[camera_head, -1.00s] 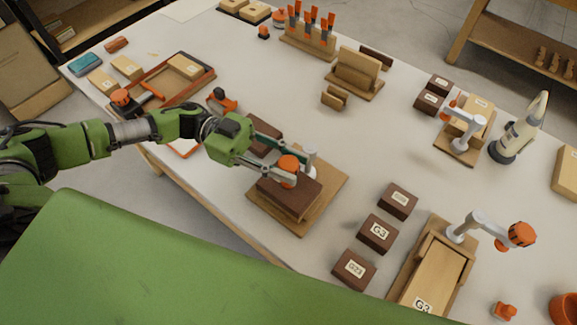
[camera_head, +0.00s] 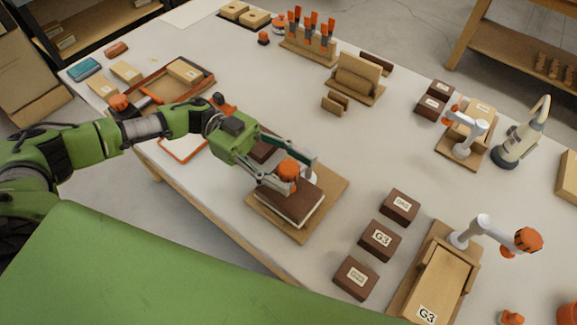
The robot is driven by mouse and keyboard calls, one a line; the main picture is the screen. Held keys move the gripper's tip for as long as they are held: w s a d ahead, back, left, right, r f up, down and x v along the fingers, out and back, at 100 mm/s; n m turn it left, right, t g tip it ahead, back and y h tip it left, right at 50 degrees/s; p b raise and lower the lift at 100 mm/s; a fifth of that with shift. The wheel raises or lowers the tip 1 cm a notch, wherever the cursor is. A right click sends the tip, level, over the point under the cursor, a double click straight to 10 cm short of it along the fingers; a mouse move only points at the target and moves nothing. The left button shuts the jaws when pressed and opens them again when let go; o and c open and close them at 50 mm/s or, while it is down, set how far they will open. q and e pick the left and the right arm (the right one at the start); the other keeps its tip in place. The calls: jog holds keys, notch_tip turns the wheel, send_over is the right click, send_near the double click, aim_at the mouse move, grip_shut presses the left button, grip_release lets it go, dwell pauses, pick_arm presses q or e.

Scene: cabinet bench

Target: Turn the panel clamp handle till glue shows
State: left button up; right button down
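The panel clamp stands on a square wooden board (camera_head: 328,184) near the middle of the bench's front edge. Its orange handle (camera_head: 289,169) is above a dark brown panel (camera_head: 283,199). A thin white line, which looks like glue (camera_head: 307,217), shows along the panel's lower edges. My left gripper (camera_head: 292,178) reaches in from the left, its fingers on either side of the orange handle, and appears shut on it. The fingers hide part of the handle and the clamp arm. My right gripper is out of view.
Another clamp with an orange knob (camera_head: 528,240) stands at the lower right. A third clamp (camera_head: 466,133) and a glue bottle (camera_head: 521,135) are at the back right. A wooden tray (camera_head: 207,75) is at the left.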

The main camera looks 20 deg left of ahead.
pick_arm(q)
jog(key=shift+a, duration=0.15)
jog(key=v, duration=1.1)
jog(key=shift+a, duration=0.35)
jog(key=shift+w, duration=0.1)
dwell(1.4)
